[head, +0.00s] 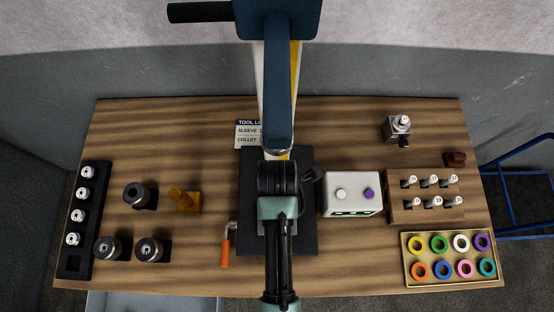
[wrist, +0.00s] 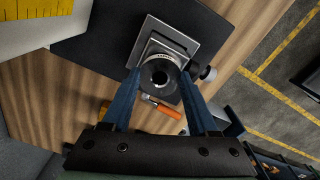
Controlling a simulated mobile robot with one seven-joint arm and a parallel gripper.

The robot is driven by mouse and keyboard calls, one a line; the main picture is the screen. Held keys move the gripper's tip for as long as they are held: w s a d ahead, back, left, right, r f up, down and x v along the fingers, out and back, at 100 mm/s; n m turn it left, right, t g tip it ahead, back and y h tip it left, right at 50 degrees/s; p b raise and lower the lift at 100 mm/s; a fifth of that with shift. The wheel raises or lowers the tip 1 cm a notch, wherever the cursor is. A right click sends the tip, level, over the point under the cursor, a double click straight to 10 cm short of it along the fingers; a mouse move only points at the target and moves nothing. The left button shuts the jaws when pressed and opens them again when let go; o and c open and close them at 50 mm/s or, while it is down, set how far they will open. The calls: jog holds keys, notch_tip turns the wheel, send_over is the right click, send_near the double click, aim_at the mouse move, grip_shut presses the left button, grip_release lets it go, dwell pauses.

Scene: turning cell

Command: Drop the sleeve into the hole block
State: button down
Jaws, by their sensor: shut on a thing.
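In the wrist view my gripper (wrist: 160,78) has its two blue fingers closed on the sleeve (wrist: 159,74), a dark round piece with a bright rim and a dark bore. Directly behind it in that view is a grey square metal block (wrist: 173,40), which I take for the hole block, on a dark mat. A dark knob (wrist: 208,73) sticks out of its side. The sleeve overlaps the block in the picture; I cannot tell whether it is above the hole or partly in it. In the head view my arm hides the gripper, the sleeve and the block.
The dark mat (head: 304,240) lies mid-table. An orange-handled tool (head: 226,253) lies at its left. Dark cylindrical parts (head: 152,250) and a black rack (head: 74,262) stand further left. A white button box (head: 351,194) stands close right. A ring tray (head: 405,276) is at front right.

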jog(key=shift+f+b, duration=0.35)
jog(key=shift+f, duration=0.25)
jog(key=shift+c, duration=0.4)
grip_release()
